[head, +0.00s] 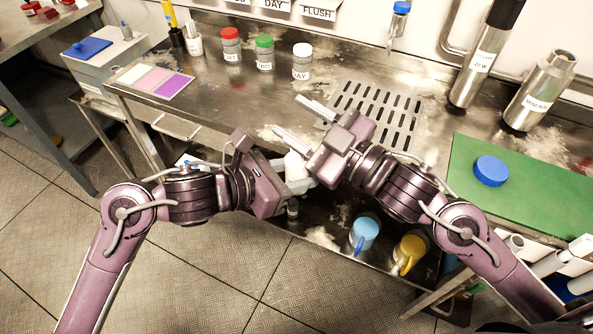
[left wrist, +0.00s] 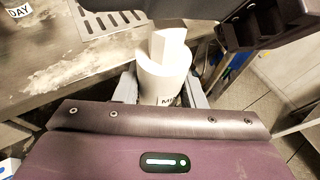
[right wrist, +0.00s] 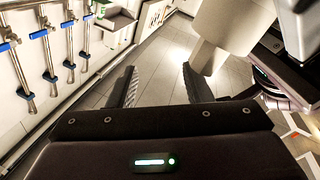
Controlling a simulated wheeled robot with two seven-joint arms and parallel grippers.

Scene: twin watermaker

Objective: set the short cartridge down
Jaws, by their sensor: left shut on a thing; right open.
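The short cartridge, a white cylinder with a narrower squared end (left wrist: 165,75), is between the fingers of my left gripper (left wrist: 160,97), which is shut on it. Part of a dark label shows low on its side. In the head view the cartridge (head: 294,166) is partly hidden by my right gripper. My left gripper (head: 298,182) is at the bench's front edge. My right gripper (head: 303,119) is open and empty, its fingers over the bench just left of the slotted drain. The cartridge also shows near the right wrist camera (right wrist: 235,28).
The slotted drain plate (head: 372,112) is mostly bare. A green mat (head: 530,190) with a blue cap (head: 491,171) lies right.

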